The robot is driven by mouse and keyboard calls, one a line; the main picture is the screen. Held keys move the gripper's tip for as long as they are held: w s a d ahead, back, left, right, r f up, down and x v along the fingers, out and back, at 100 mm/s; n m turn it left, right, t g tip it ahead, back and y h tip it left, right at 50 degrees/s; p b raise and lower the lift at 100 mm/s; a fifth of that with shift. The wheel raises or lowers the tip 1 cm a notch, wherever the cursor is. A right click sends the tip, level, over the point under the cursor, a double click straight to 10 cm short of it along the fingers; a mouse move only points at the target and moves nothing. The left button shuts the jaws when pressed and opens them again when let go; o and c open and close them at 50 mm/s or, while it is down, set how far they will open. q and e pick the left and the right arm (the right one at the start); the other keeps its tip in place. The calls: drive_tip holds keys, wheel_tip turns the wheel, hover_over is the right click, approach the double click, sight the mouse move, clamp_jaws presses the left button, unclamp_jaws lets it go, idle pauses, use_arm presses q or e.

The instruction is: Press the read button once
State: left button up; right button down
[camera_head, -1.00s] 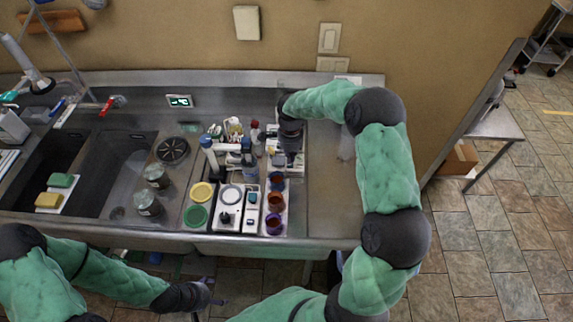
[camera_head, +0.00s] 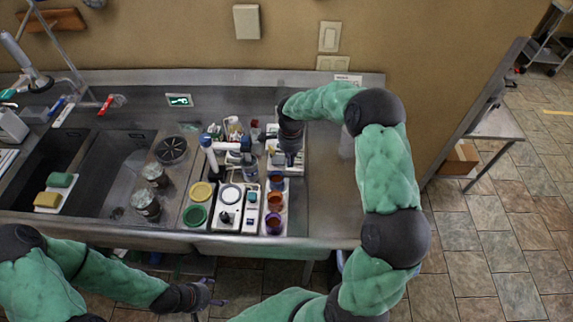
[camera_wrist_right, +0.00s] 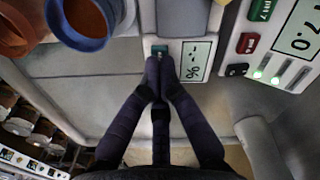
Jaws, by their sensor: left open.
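In the right wrist view, a teal button (camera_wrist_right: 159,49) sits at the end of a pale meter (camera_wrist_right: 178,48) with a grey digit display. Any label on this button is too small to read. My right gripper (camera_wrist_right: 160,63) has its fingers together and empty, with the tips right at the button's lower edge; I cannot tell whether they touch it. In the head view my right gripper (camera_head: 291,158) points down over the back of the counter and hides part of the meter. My left gripper (camera_head: 208,296) is open and empty, low in front of the counter.
A second meter (camera_wrist_right: 289,43) with green, red and black buttons and lit green lights stands to the right. Blue (camera_wrist_right: 84,22) and orange-brown (camera_wrist_right: 20,27) cups are at upper left. The counter's right part (camera_head: 333,205) is clear.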

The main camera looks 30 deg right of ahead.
drive_tip(key=shift+f+b, duration=0.55)
drive_tip(key=shift+f, duration=0.2)
drive_tip(key=shift+r, duration=0.15)
drive_tip(key=shift+r+p, duration=1.5)
drive_tip(key=shift+r, duration=1.4)
